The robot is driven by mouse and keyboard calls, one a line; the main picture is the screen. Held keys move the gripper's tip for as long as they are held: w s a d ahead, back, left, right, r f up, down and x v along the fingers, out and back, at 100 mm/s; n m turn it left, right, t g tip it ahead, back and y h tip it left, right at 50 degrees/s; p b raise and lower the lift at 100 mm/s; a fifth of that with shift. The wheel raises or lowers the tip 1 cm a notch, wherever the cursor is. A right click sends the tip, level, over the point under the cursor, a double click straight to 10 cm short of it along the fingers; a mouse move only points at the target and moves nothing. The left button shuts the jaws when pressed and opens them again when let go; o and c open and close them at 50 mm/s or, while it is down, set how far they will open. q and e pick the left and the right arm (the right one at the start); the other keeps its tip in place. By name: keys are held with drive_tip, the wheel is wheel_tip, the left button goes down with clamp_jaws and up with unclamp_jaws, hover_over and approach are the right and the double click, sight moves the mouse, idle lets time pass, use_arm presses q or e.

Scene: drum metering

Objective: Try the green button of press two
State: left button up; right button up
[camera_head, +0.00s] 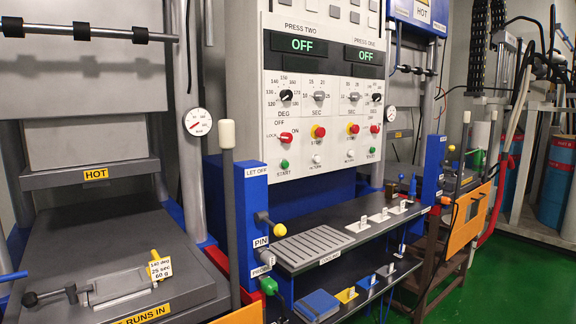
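The grey control panel (325,110) stands at the centre. Its left half is labelled PRESS TWO, and the press two display (303,46) reads OFF in green. The green button of press two (284,164) is at the panel's lower left, marked START. Above it is a red rotary switch (286,138) marked OFF, LOCK and ON. Nothing covers the press two button. Neither gripper is in view.
A tall grey lever (228,190) with a white knob stands left of the panel's lower corner. A blue post (250,195) stands below the panel. A dark shelf (350,222) with small labelled pieces runs in front. The press two bed (90,250) fills the lower left.

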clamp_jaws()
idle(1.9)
